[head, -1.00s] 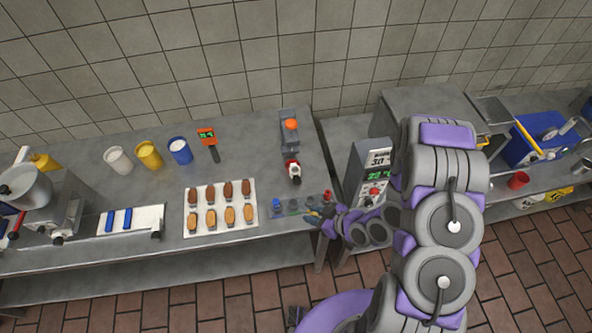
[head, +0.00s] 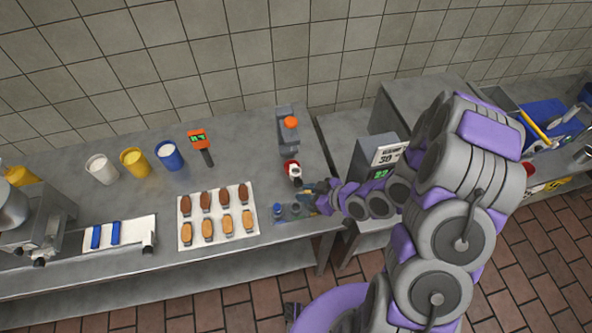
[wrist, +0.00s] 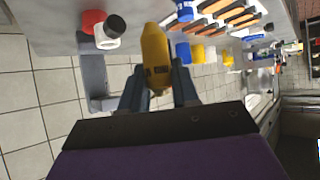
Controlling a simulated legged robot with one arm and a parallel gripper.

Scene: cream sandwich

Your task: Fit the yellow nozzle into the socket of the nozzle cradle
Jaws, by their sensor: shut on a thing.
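My gripper (wrist: 157,84) is shut on the yellow nozzle (wrist: 155,55), which sticks out beyond the fingertips in the wrist view. In the head view my gripper (head: 310,196) is over the right end of the nozzle cradle (head: 287,216), close to the front edge of the counter. A blue nozzle (head: 277,209) stands at the cradle's left end; it also shows at the top of the wrist view (wrist: 184,11). My gripper hides the right part of the cradle, so I cannot tell which socket is under it. The yellow nozzle is too small to make out clearly in the head view.
A red and white piece (head: 292,172) sits just behind the cradle, in front of a grey stand (head: 285,142) with an orange top. A tray of biscuits (head: 217,215) lies left of the cradle.

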